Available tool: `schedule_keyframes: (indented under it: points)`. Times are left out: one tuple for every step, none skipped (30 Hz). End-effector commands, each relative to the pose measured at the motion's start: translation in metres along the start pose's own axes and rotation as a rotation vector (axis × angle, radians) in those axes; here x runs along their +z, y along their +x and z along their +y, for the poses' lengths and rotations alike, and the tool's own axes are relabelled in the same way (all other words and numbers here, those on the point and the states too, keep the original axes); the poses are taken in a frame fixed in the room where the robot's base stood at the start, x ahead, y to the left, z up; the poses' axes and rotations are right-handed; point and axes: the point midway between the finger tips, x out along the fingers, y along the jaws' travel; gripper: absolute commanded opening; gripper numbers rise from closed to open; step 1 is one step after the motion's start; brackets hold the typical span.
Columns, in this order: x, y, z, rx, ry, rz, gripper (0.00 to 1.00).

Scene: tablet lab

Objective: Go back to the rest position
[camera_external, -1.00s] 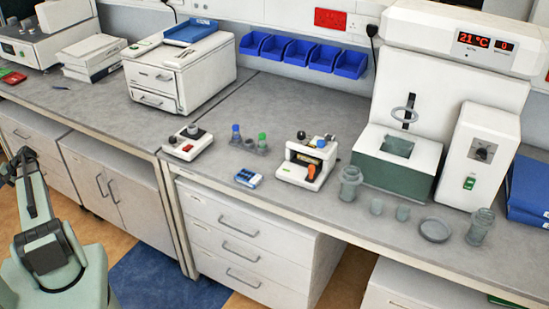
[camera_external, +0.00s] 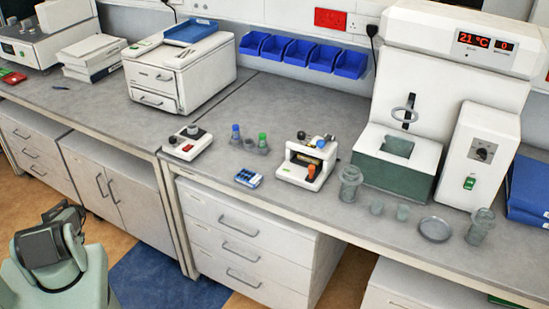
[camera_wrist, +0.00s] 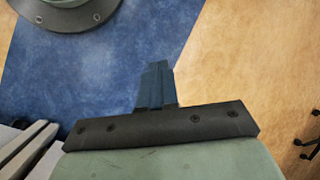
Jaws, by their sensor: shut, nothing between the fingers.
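My gripper (camera_wrist: 157,84) shows in the wrist view with its dark fingers together and nothing between them. It points down over the floor, above the blue floor patch (camera_wrist: 80,80) near its edge with the tan floor (camera_wrist: 260,60). In the external view only part of my arm shows at the lower left, folded back in front of the bench; my gripper cannot be made out there.
The bench (camera_external: 290,95) carries a small grey-and-red device (camera_external: 187,143), a white device with an orange knob (camera_external: 307,160), a blue-and-white box (camera_external: 248,178) and several glass vessels (camera_external: 350,185). A large white instrument (camera_external: 455,95) stands at the right.

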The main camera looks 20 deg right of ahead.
Motion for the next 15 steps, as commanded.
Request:
schedule_keyframes:
  points:
    - [0.010,0.010,0.017,0.028,0.010,-0.016,0.00]
    - [0.015,0.015,0.026,0.047,0.013,-0.024,0.00]
    - [0.022,0.023,0.039,0.071,0.017,-0.037,0.00]
    - [0.028,0.027,0.048,0.088,0.020,-0.046,0.00]
    - [0.034,0.033,0.057,0.106,0.023,-0.056,0.00]
    - [0.041,0.039,0.069,0.130,0.025,-0.068,0.00]
    - [0.047,0.044,0.077,0.147,0.026,-0.078,0.00]
    - [0.053,0.048,0.085,0.164,0.027,-0.088,0.00]
    - [0.061,0.054,0.097,0.186,0.028,-0.102,0.00]
    - [0.068,0.058,0.105,0.202,0.029,-0.112,0.00]
    - [0.074,0.062,0.112,0.218,0.029,-0.122,0.00]
    - [0.083,0.067,0.122,0.239,0.028,-0.136,0.00]
    - [0.088,0.071,0.129,0.253,0.027,-0.146,0.00]
    - [0.094,0.073,0.135,0.266,0.027,-0.156,0.00]
    - [0.102,0.077,0.143,0.283,0.026,-0.168,0.00]
